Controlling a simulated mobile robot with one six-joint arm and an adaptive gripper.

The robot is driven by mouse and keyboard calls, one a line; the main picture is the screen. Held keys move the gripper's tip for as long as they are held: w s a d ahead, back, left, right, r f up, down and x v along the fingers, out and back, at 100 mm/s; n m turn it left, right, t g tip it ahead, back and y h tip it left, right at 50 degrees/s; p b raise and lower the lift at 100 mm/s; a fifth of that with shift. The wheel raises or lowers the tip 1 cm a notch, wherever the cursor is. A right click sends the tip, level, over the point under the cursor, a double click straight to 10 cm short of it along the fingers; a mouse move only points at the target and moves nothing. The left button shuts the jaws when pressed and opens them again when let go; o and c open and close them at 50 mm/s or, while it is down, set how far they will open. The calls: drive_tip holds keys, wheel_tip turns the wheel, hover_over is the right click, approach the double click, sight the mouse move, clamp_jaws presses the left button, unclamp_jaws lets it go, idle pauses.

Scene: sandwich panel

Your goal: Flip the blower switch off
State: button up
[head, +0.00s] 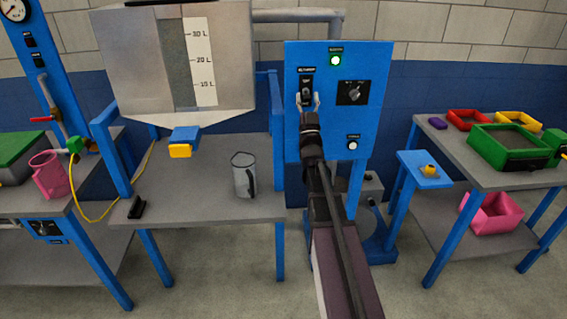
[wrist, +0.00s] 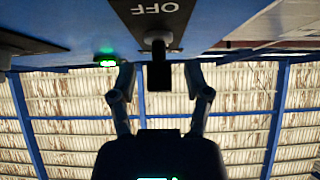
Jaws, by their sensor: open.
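The blue control panel (head: 299,139) stands in the middle of the head view. The blower switch (head: 307,86) is a dark toggle on a black plate at the panel's upper left. A green lamp (head: 335,60) glows at its upper right. My gripper (head: 309,101) is open, its fingers around or just below the switch in the head view. In the wrist view, the black lever (wrist: 158,68) sits between the fingertips of my gripper (wrist: 160,82), with space on both sides. An upside-down OFF label shows above it. I cannot tell the lever's position.
A dark rotary knob (head: 354,92) is on the panel right of the switch, and a pale button (head: 352,143) is lower down. A hopper (head: 130,60) and a metal jug (head: 243,174) stand left. A table (head: 462,177) with coloured trays stands right.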

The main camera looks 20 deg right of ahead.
drive_tip(key=shift+r, duration=0.25)
drive_tip(key=g+p, duration=0.2)
drive_tip(key=p, duration=0.1)
drive_tip(key=shift+s+r, duration=0.1)
drive_tip(key=shift+r, duration=0.25)
drive_tip(key=g+p, duration=0.1)
drive_tip(key=p, duration=0.1)
drive_tip(key=g+y+p, duration=0.1)
drive_tip(key=shift+r+p, duration=0.3)
drive_tip(key=shift+p, duration=0.05)
drive_tip(key=shift+p, duration=0.45)
